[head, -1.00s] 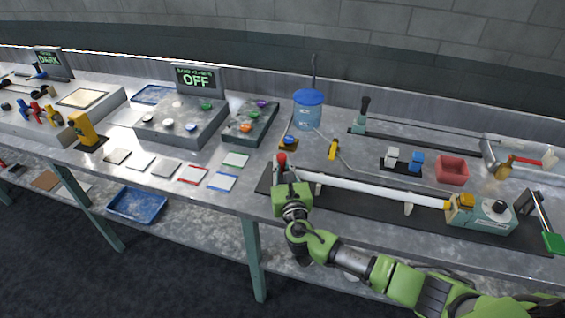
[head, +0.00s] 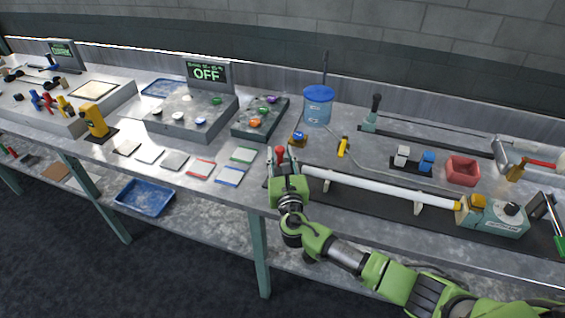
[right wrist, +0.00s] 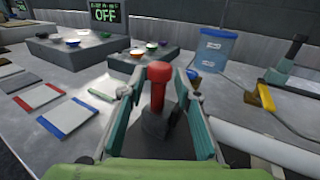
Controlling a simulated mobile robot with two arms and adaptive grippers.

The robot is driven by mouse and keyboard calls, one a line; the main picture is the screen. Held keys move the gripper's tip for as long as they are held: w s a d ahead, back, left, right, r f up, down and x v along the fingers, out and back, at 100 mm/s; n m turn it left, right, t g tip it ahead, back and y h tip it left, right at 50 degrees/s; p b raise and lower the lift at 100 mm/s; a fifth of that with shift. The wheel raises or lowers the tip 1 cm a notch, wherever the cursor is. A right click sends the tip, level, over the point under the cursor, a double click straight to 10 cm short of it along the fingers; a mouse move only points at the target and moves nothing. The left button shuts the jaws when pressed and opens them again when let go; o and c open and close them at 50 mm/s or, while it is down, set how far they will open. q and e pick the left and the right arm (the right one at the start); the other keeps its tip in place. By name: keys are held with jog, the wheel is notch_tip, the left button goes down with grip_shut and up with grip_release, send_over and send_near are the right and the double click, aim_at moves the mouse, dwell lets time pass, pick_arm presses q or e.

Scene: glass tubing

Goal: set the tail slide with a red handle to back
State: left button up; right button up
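The tail slide's red handle (head: 280,153) stands upright at the left end of the black rail (head: 345,201). In the right wrist view the red handle (right wrist: 159,76) rises from a dark grey block (right wrist: 156,124). My right gripper (head: 286,172) is at the handle. In the wrist view its two teal fingers (right wrist: 159,90) stand on either side of the handle, with narrow gaps visible. The fingers look open around it; contact lower down is hard to see. A long white tube (head: 365,186) lies along the rail to the right. My left gripper is not in view.
A yellow-topped teal block (head: 490,213) stands at the rail's right end. Behind the rail are a blue-lidded bucket (head: 318,106), a yellow-handled tool (head: 343,147) and a red box (head: 462,172). Flat coloured tiles (head: 230,176) lie left of the gripper, near the front edge.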

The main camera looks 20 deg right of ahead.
jog(key=s, duration=0.4)
jog(key=s+a, duration=0.1)
jog(key=s, duration=0.6)
jog(key=shift+s+a+r, duration=0.1)
jog(key=shift+s+a, duration=0.1)
jog(key=shift+s, duration=0.15)
